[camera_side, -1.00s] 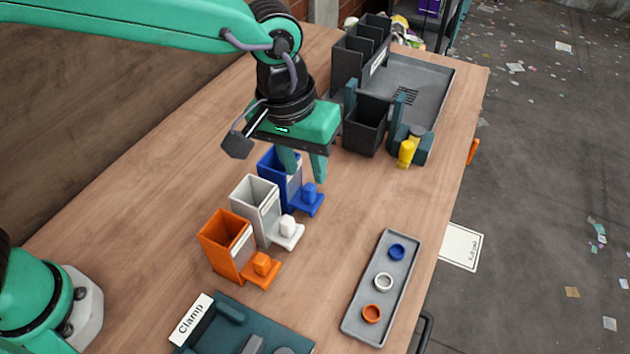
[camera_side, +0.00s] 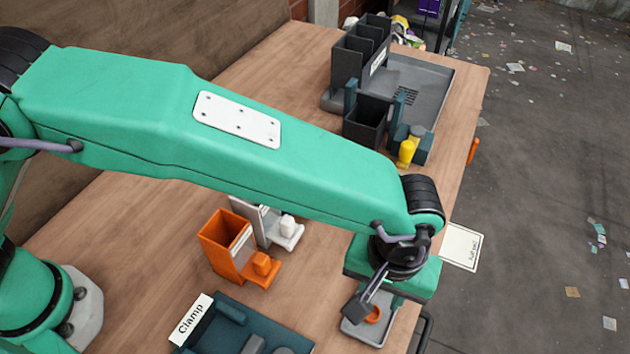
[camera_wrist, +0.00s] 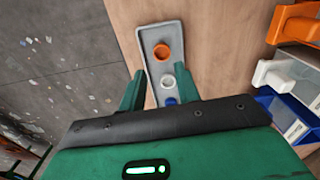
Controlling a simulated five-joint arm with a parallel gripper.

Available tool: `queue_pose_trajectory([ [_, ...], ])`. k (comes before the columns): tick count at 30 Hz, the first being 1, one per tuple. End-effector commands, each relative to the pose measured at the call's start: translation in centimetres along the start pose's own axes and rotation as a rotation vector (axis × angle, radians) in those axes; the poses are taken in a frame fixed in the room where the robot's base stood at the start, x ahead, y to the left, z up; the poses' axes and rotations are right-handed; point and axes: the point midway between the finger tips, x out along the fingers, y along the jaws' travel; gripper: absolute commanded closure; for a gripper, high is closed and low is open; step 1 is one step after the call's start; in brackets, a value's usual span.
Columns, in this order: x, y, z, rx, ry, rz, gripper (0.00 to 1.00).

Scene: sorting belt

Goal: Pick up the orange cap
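The orange cap (camera_side: 372,314) is a small round ring at the near end of a grey tray (camera_side: 352,333), partly hidden by my arm's end. In the wrist view, the orange cap (camera_wrist: 162,51) lies in the tray (camera_wrist: 146,34) beyond my fingertips. The white cap (camera_wrist: 168,79) and the blue cap (camera_wrist: 170,101) lie in the same tray, closer to my gripper. My gripper (camera_wrist: 158,72) is open and empty, with its two green fingers on either side of the tray.
An orange bin (camera_side: 222,250) and a white bin (camera_side: 258,222) stand left of the tray. A blue bin (camera_wrist: 293,118) shows in the wrist view. A teal clamp fixture (camera_side: 245,325) lies at the front. The table's right edge is close to the tray.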

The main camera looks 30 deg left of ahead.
Motion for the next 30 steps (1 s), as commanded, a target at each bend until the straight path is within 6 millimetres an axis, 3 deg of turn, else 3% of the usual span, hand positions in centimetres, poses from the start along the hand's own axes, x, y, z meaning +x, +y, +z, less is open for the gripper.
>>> queue_pose_trajectory([
  [7,2.0,-0.1,-0.1,0.0,-0.001,-0.001,0.68],
  [17,2.7,-0.1,-0.1,0.0,-0.001,-0.001,0.68],
  [30,7.0,-0.3,-0.2,0.001,-0.001,-0.001,0.68],
])
